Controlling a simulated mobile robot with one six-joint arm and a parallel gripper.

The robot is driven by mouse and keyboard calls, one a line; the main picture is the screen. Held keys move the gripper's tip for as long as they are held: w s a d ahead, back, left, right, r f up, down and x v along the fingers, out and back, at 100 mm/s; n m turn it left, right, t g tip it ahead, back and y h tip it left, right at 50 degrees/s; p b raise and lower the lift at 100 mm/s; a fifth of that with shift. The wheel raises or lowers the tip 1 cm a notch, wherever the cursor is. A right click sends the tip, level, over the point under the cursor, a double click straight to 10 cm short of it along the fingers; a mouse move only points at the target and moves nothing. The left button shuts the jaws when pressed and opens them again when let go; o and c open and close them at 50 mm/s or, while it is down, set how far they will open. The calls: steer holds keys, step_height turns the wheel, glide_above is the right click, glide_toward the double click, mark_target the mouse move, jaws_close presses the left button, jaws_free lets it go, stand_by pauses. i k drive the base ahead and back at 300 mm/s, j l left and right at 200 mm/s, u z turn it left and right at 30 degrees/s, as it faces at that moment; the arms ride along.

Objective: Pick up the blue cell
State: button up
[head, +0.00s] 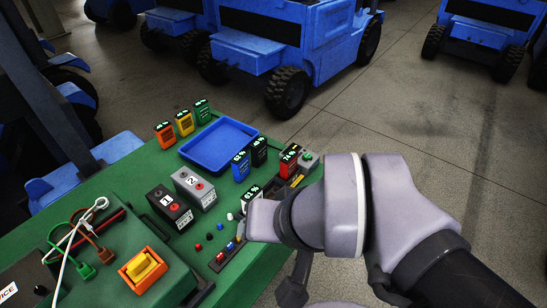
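The blue cell (240,166) stands upright on the green table in the head view, just in front of the blue tray. A black cell (259,152) stands close at its right. My gripper (240,228) is low over the table's right edge, nearer to the camera than the blue cell and apart from it. Its fingers are mostly hidden behind its own body, so I cannot see whether they are open or hold anything. A dark cell with a white label (250,196) shows right behind the gripper, partly covered by it.
Orange (165,135), yellow (184,123) and green (202,111) cells stand left of the blue tray (187,153). A red cell (289,160) is at the right edge. Boxes marked 1 (168,208) and 2 (194,188) stand left of the gripper. Blue vehicles (270,45) stand behind.

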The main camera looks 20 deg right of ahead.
mark_target(240, 163)
steer(key=i+l, duration=0.3)
steer(key=i+l+z, duration=0.15)
steer(key=i, duration=0.4)
steer(key=l, duration=0.1)
